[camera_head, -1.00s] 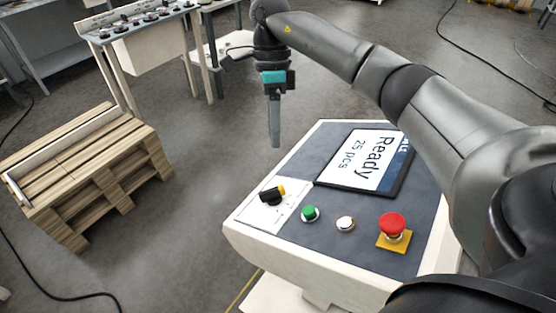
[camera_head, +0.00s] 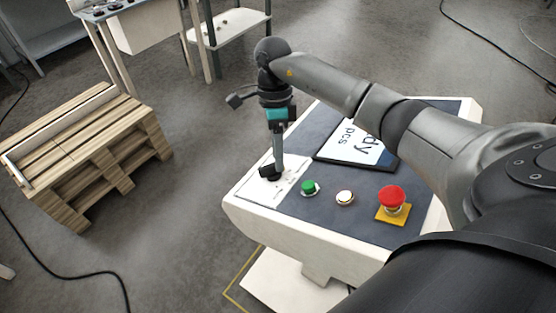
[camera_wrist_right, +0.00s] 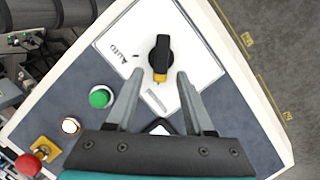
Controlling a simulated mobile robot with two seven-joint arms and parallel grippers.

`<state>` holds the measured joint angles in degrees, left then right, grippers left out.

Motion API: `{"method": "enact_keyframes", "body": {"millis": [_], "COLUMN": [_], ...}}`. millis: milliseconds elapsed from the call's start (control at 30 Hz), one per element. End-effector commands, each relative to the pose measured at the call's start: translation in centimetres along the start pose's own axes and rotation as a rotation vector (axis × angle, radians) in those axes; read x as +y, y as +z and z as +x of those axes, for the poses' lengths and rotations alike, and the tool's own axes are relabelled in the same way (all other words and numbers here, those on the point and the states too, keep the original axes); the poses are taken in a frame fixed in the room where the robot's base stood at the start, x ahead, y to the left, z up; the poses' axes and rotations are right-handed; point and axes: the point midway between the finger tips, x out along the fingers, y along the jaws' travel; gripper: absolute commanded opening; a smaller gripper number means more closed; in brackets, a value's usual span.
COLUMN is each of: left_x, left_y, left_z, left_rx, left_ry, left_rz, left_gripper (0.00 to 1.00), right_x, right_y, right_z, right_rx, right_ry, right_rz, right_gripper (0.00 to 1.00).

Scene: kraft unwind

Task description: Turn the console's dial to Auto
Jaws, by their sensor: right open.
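The console (camera_head: 330,225) has a dark sloped top with a white dial plate at its left end. The black dial (camera_head: 268,171) sits on that plate, partly hidden by my right gripper (camera_head: 277,168) in the head view. In the right wrist view the dial (camera_wrist_right: 160,54) shows whole, with its yellow-marked end pointing down toward the gripper, away from the "Auto" label (camera_wrist_right: 122,55). My right gripper (camera_wrist_right: 157,75) is open, its fingers on either side of the dial's lower end with gaps visible. I cannot tell whether it touches. My left gripper is not in view.
A green button (camera_head: 310,188), a white button (camera_head: 345,198) and a red emergency stop (camera_head: 393,199) line the console's front. A screen (camera_head: 357,146) lies behind, partly covered by my arm. A wooden pallet stack (camera_head: 85,155) stands on the floor at left.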

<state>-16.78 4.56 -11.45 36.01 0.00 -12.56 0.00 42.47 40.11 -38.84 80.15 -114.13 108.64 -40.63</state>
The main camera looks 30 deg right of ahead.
Motion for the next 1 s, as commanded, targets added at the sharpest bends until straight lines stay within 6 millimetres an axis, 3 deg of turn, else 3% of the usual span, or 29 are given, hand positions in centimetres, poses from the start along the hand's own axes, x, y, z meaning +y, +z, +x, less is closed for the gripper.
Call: {"method": "enact_keyframes", "body": {"millis": [200,533,1000], "left_x": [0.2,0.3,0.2], "left_y": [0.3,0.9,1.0], "left_z": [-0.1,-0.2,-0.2], "left_rx": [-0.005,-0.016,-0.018], "left_ry": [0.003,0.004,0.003], "left_rz": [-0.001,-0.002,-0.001], "left_gripper": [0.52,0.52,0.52], "right_x": [0.0,0.0,0.0], "right_y": [0.0,0.0,0.0], "right_z": [2.2,2.5,2.5], "right_rx": [-0.001,-0.001,-0.001], "right_ry": [0.001,-0.001,-0.001], "right_rz": [0.001,0.001,0.001], "right_gripper": [0.53,0.53,0.01]}}
